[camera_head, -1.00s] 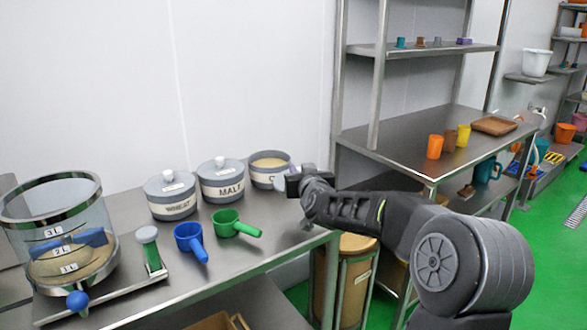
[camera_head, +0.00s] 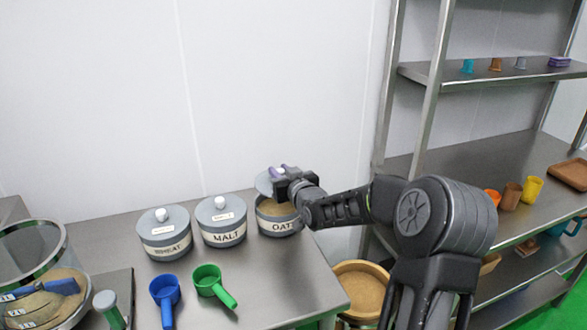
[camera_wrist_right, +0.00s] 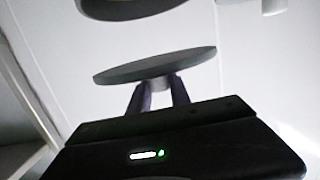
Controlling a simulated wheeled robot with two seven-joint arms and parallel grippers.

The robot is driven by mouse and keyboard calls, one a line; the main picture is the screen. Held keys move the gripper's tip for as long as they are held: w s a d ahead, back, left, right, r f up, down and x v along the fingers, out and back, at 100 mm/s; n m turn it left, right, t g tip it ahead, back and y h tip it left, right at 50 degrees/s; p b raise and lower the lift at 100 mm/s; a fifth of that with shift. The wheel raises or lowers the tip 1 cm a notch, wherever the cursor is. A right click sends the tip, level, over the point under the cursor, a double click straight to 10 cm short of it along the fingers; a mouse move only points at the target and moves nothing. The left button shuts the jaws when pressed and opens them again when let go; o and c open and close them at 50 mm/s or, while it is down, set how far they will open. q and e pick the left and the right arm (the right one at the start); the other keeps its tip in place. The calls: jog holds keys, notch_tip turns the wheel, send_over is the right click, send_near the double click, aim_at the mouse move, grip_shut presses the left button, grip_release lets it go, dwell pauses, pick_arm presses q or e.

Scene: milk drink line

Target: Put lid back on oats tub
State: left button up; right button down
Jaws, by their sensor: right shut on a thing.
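The grey oats tub (camera_head: 284,228), with "OAT" showing on its label, stands at the right end of the row of tubs. Its top is open, and tan contents show below the lid. My right gripper (camera_head: 281,171) is shut on the grey round lid (camera_head: 263,184) by its knob and holds it above the tub, tilted. In the wrist view the lid (camera_wrist_right: 155,66) sits beyond the two purple fingers (camera_wrist_right: 158,97). A dark round edge at the top of that view is apart from the lid; I cannot tell what it is. My left gripper is not in view.
The lidded malt tub (camera_head: 222,229) and wheat tub (camera_head: 164,241) stand left of the oats tub. A blue scoop (camera_head: 164,291) and a green scoop (camera_head: 209,281) lie in front. A clear container (camera_head: 35,260) stands at the left. The steel table's (camera_head: 290,285) right front is bare.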

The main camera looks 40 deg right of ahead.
jog(key=shift+w+a+r, duration=0.2)
jog(key=shift+w, duration=0.1)
jog(key=shift+d, duration=0.1)
jog(key=shift+a+r, duration=0.15)
jog(key=shift+a, duration=0.15)
jog(key=shift+d+f, duration=0.2)
jog(key=shift+f+b, duration=0.7)
jog(key=shift+f, duration=1.25)
jog(key=shift+f+b, duration=1.1)
jog(key=shift+b, duration=0.1)
jog(key=shift+b, duration=0.8)
